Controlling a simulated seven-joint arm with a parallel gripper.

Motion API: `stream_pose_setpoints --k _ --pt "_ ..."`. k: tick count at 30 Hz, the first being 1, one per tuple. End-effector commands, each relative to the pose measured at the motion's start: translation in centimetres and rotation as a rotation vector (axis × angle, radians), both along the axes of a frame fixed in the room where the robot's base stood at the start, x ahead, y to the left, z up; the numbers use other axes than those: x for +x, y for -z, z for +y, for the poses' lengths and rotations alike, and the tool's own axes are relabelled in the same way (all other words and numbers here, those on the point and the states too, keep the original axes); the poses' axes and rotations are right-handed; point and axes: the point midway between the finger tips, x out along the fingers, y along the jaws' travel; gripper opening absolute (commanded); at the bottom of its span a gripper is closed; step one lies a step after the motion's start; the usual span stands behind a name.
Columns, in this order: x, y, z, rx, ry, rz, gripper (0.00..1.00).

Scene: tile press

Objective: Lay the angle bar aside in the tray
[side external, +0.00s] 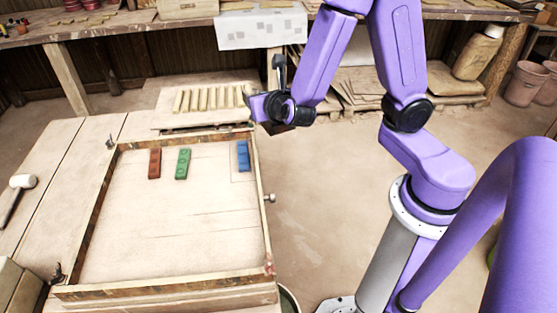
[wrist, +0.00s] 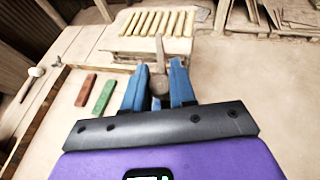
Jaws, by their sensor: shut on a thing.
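My gripper (wrist: 158,72) shows two blue fingers in the wrist view, shut on a narrow grey-brown piece (wrist: 160,52) between the tips, which I take to be the angle bar. Its far end sticks out beyond the fingers; the rest is hidden by them. In the side view my gripper (side external: 262,106) is above the far right corner of a shallow wooden frame (side external: 88,215), which looks like a tray. I cannot tell from the pictures whether this is the task's tray. The held piece is hard to make out there.
A red bar (side external: 154,163), a green bar (side external: 182,164) and a blue bar (side external: 243,156) lie along the far side inside the frame; its near part is bare. Several tan sticks (side external: 210,98) lie in a row behind it. A mallet (side external: 20,187) lies at left.

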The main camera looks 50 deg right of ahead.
Motion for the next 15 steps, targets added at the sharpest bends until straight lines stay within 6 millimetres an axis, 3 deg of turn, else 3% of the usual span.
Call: stream_pose_setpoints --k 6,15 --pt "1.4 -2.5 -1.5 0.004 -0.114 -0.006 0.0" --pt "1.9 -3.7 -2.0 0.0 -0.177 -0.002 0.0"
